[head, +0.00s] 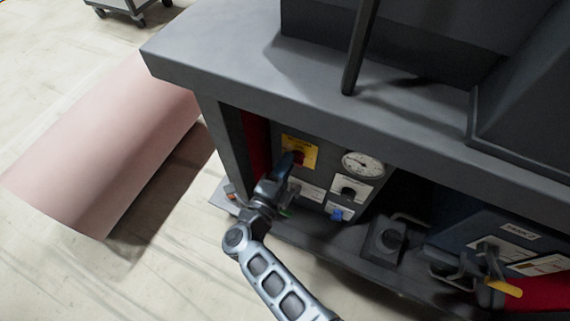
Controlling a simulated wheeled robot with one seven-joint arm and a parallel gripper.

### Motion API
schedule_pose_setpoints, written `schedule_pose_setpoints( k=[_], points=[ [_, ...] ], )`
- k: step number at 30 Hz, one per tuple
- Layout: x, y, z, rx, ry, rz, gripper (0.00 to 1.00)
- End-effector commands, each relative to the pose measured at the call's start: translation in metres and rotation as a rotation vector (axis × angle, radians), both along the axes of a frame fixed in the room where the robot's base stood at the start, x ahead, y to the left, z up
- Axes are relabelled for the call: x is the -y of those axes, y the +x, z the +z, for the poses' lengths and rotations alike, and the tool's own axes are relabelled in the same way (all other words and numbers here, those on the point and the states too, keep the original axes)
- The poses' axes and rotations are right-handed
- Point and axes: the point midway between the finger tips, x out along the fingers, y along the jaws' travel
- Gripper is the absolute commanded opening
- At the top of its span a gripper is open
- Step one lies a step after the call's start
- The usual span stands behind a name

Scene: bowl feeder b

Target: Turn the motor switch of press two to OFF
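A control panel is set in the recess under a dark grey machine top (330,115). My gripper (291,163) is at this knob, in front of the yellow plate's lower left part. It hides part of the knob, so I cannot tell the knob's setting or whether the fingers touch it. The fingers are too small and dark to show whether they are open or shut.
Right of the yellow plate are a round gauge (363,165), a black knob (349,192) and a blue part (337,213). A blue unit with an orange-tipped lever (505,288) stands at the lower right. A pinkish curved block (110,145) lies on the floor at left.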

Motion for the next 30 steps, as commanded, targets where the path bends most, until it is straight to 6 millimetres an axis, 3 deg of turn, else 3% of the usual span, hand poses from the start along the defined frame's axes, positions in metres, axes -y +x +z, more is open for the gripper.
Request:
schedule_pose_setpoints(
  k=[4,13,24,30],
  points=[
    [0.000,0.000,0.000,0.001,0.001,0.000,0.40],
    [-0.002,-0.004,0.001,0.001,0.001,0.002,0.40],
    [-0.021,-0.056,0.001,0.000,0.001,0.003,0.40],
    [-0.027,-0.072,0.001,0.001,0.001,0.001,0.40]
  ],
)
